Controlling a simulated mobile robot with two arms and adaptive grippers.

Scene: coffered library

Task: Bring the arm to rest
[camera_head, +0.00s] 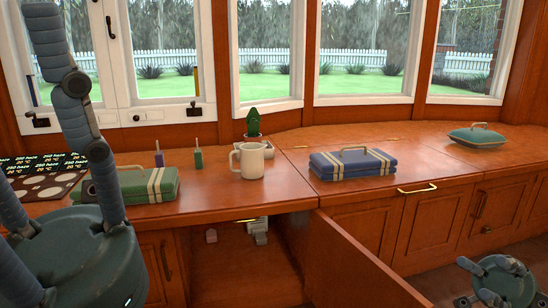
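My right gripper (495,283) shows at the bottom right corner, in front of and below the counter, over the floor. It is partly cut off by the frame's lower edge. Its fingertips are not clear, so I cannot tell whether it is open or shut. I see nothing held in it. My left arm rises along the left side, in front of the green case, and leaves at the top edge.
The wooden counter (285,190) holds a green case (155,186), white mug (251,162), potted cactus (253,124), blue case (352,164) and teal lidded object (476,136). A cabinet door (360,265) stands open below, with small pale items inside. Counter between blue case and teal object is clear.

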